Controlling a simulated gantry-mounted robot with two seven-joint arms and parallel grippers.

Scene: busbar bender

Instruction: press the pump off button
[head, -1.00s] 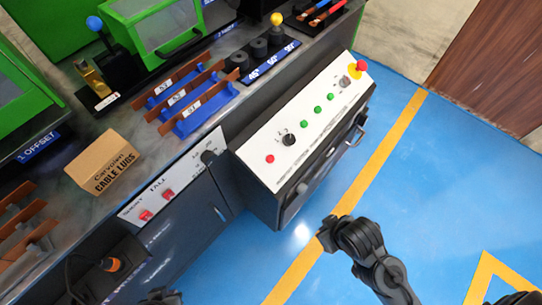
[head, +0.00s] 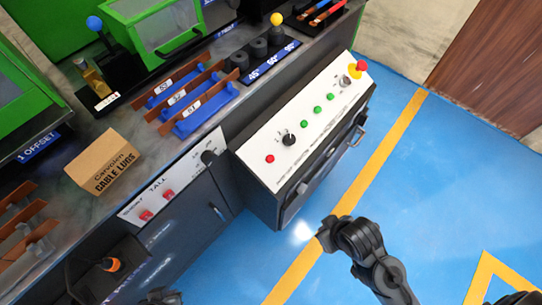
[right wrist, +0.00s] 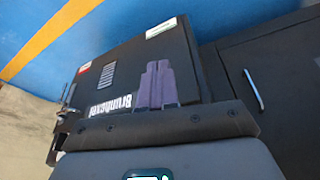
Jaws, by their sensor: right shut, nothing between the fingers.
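The control panel (head: 300,125) is a white sloped face on a dark cabinet. It carries a red button (head: 270,158) at its near left end, a black rotary knob (head: 288,140), three green buttons (head: 317,110) in a row, and a red mushroom button on yellow (head: 360,67) at the far end. The button labels are too small to read. My right gripper (right wrist: 158,64) is shut and empty, its fingers side by side in front of the dark cabinet. In the head view my right arm (head: 365,245) is over the blue floor, apart from the panel. A dark part of my left arm shows at the bottom edge; its jaws cannot be made out.
A cardboard cable lugs box (head: 103,162) sits on the bench. Two red switches (head: 168,194) are on a lower front panel. Busbars in blue holders (head: 205,105) and levers stand behind. The floor (head: 400,190) in front of the panel is open.

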